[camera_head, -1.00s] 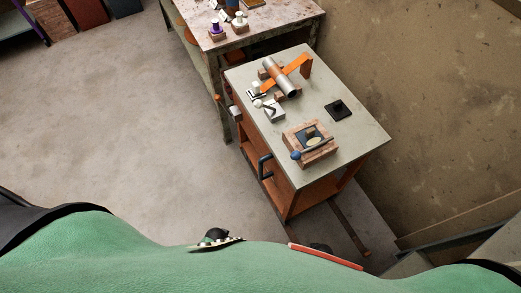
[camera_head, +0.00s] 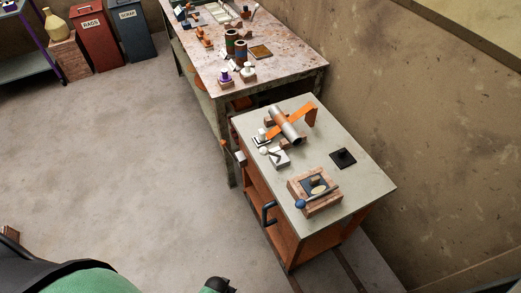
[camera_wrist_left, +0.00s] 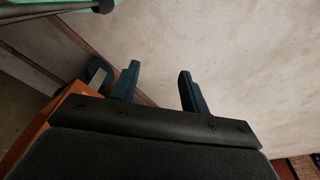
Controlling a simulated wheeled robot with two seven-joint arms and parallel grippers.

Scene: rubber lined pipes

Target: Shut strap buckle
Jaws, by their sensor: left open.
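An orange strap (camera_head: 298,123) lies across a grey pipe (camera_head: 284,124) on the light top of the small cart. The pipe rests on wooden blocks. A small metal buckle (camera_head: 261,137) sits near the strap's lower left end; whether it is open or shut is too small to tell. My left gripper (camera_wrist_left: 158,90) shows only in the left wrist view, its two dark fingers apart with nothing between them, above the bare floor and away from the strap. My right gripper is not in view.
A longer workbench (camera_head: 300,67) with several parts stands behind. Open floor (camera_head: 130,150) lies left of the cart.

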